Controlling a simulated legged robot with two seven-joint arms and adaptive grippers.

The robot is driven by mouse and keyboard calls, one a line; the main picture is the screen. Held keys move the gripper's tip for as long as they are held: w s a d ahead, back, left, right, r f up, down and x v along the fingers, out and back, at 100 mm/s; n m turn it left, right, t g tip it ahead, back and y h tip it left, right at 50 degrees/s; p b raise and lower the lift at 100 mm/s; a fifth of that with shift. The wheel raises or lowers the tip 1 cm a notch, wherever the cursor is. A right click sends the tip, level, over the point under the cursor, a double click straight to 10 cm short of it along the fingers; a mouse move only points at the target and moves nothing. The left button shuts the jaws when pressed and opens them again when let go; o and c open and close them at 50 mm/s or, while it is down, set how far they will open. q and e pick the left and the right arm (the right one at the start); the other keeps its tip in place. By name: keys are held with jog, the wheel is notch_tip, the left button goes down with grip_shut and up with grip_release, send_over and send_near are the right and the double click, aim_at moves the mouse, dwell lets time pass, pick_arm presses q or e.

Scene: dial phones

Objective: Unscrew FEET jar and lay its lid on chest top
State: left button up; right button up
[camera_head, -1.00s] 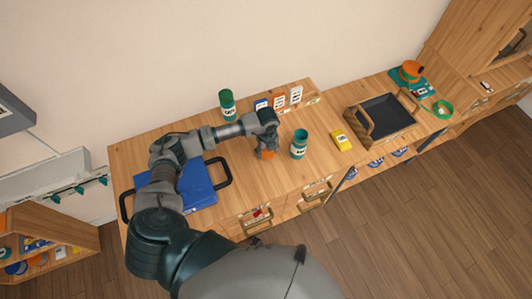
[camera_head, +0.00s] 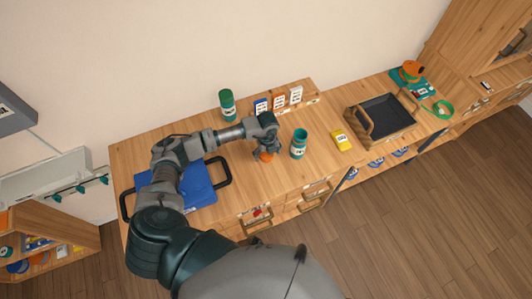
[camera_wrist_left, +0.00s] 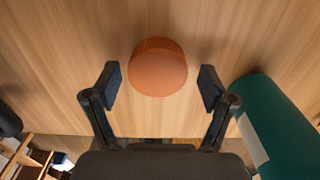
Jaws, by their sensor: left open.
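An orange lid (camera_head: 266,156) lies on the wooden chest top (camera_head: 240,180). It also shows in the left wrist view (camera_wrist_left: 158,68), between and beyond my fingertips and apart from both. My left gripper (camera_head: 266,146) is open above the lid, pointing down. A teal jar with a white label (camera_head: 299,147) stands upright just right of the gripper, with no orange lid on it; its label is too small to read. Part of the teal jar shows in the left wrist view (camera_wrist_left: 275,125). My right gripper is not in view.
A green-topped jar (camera_head: 227,104) and several small label cards (camera_head: 279,102) stand at the back. A blue case (camera_head: 200,190) lies left under my arm. A yellow object (camera_head: 341,140) and a dark tray with wooden handles (camera_head: 374,135) are to the right. The chest's front centre is clear.

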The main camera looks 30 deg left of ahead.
aim_at(266, 153)
pick_arm(q)
notch_tip(266, 153, up, 12)
jog(key=shift+f, duration=0.15)
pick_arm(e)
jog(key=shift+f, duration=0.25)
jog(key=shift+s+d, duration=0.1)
